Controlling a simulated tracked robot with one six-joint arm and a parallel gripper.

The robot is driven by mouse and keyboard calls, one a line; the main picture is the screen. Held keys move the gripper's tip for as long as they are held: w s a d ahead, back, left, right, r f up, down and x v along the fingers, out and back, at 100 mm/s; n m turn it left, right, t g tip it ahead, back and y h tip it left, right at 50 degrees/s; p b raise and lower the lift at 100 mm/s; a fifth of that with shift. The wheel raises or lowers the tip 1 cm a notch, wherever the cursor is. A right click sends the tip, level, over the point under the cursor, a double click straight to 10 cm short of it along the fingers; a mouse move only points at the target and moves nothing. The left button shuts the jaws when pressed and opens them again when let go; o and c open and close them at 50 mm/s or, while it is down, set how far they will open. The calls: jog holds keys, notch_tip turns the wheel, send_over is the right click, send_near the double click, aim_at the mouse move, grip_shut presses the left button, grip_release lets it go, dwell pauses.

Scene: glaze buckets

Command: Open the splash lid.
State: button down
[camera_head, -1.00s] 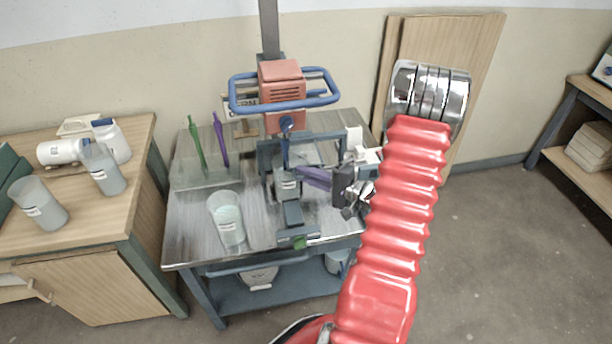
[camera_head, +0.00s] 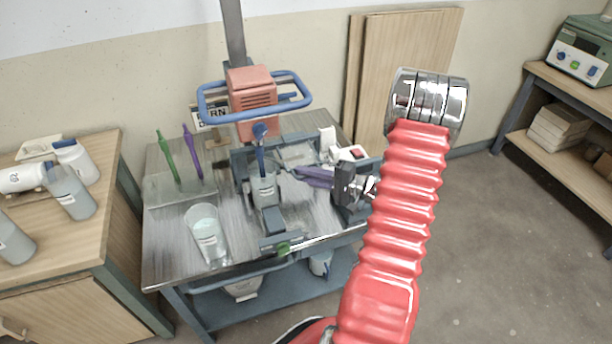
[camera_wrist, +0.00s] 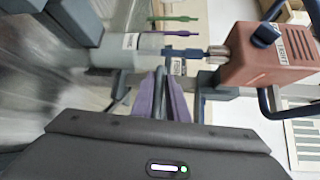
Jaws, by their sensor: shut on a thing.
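The mixer has a red motor head (camera_head: 252,100) with a blue loop handle. Its blue stirring shaft (camera_head: 261,150) runs down into a pale cup (camera_head: 263,189) on the stand. A clear pane (camera_head: 297,154), which looks like the splash lid, is beside the shaft in a grey frame. My gripper (camera_head: 308,177) reaches in from the right, its purple fingers at the pane's near edge. In the wrist view, the fingers (camera_wrist: 166,100) are closed around a thin dark bar (camera_wrist: 162,88), seemingly the lid's edge or handle. The cup (camera_wrist: 130,50) and motor head (camera_wrist: 265,58) also show there. The lid's hinge cannot be made out.
A clear beaker (camera_head: 207,234) stands on the metal bench (camera_head: 165,245), left of the mixer. Green (camera_head: 168,156) and purple (camera_head: 193,150) tools stand behind it. A wooden cabinet (camera_head: 75,260) with bottles is at left. The floor at right is open.

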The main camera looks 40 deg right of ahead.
jog(key=shift+s+a+f, duration=0.15)
jog(key=shift+a+f, duration=0.1)
jog(key=shift+f, duration=0.25)
jog(key=c, duration=1.9)
grip_release()
jog(key=shift+o, duration=0.2)
jog(key=shift+d+r, duration=0.1)
jog(key=shift+r, duration=0.05)
jog(key=shift+d+r, duration=0.1)
jog(key=v, duration=1.3)
jog(key=shift+s, duration=0.25)
